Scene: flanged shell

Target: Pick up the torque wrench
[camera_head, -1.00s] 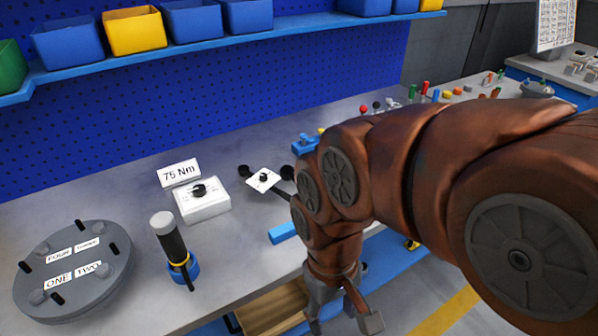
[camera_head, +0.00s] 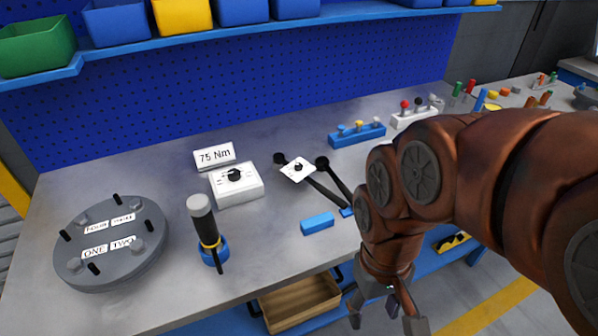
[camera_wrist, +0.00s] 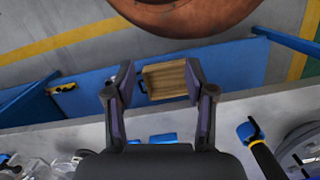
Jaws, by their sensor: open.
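A long black bar with a white dial plate (camera_head: 294,173) and a round black end appears to be the torque wrench. It lies flat on the grey workbench, beside a similar bar without a plate (camera_head: 337,180). The bars' near ends lie close to my arm. My gripper (camera_head: 385,308) hangs past the bench's front edge, right of and nearer than the bars, pointing down. It is open and empty. In the wrist view its two fingers (camera_wrist: 161,92) stand apart, with a wooden drawer seen between them.
An upright black-handled tool (camera_head: 207,235) with a blue base and yellow ring stands left, beside a round grey flange (camera_head: 112,245). A white knobbed box (camera_head: 236,185), a 75 Nm sign (camera_head: 214,156) and a blue block (camera_head: 317,223) are near. An open wooden drawer (camera_head: 300,303) juts below.

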